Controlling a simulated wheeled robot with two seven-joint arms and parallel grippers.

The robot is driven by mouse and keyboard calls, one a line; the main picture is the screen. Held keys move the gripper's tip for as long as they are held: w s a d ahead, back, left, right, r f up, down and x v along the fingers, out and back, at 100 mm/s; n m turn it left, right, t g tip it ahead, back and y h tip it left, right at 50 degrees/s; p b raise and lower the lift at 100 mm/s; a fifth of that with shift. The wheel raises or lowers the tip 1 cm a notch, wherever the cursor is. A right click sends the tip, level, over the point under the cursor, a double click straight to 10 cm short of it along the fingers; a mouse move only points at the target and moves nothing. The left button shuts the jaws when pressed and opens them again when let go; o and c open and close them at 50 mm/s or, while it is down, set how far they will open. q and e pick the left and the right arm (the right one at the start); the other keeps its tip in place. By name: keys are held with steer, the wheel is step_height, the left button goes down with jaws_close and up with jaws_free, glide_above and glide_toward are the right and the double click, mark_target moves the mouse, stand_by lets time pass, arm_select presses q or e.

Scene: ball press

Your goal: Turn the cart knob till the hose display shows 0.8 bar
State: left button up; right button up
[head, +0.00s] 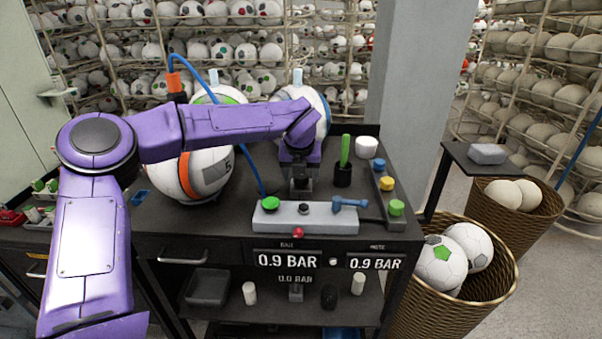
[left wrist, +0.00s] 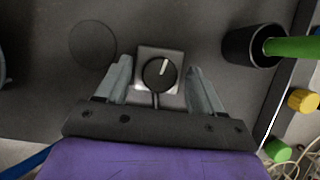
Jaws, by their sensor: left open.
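The cart knob (left wrist: 159,73) is a round black dial on a pale square plate in the left wrist view. Its white pointer line points up and slightly right. My left gripper (left wrist: 160,86) is open, one finger on each side of the knob, apart from it. In the head view the left gripper (head: 300,184) points down at the cart top and mostly hides the knob. On the cart front, a left display (head: 287,260) reads 0.9 BAR and a right display (head: 375,263) reads 0.9 BAR. Their small labels are hard to read. My right gripper is not in view.
A grey block (head: 305,217) with green button and blue lever stands in front of the gripper. A black cup (head: 343,175) with a green stick stands right of it. Balls (head: 192,178) stand at left, with a blue hose (head: 238,135) nearby. Yellow and green buttons line the right edge.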

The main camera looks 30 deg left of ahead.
arm_select(q)
steer(key=b+v, duration=0.2)
steer(key=v, duration=0.8)
steer(key=shift+r, duration=0.2)
steer(key=shift+s, duration=0.15)
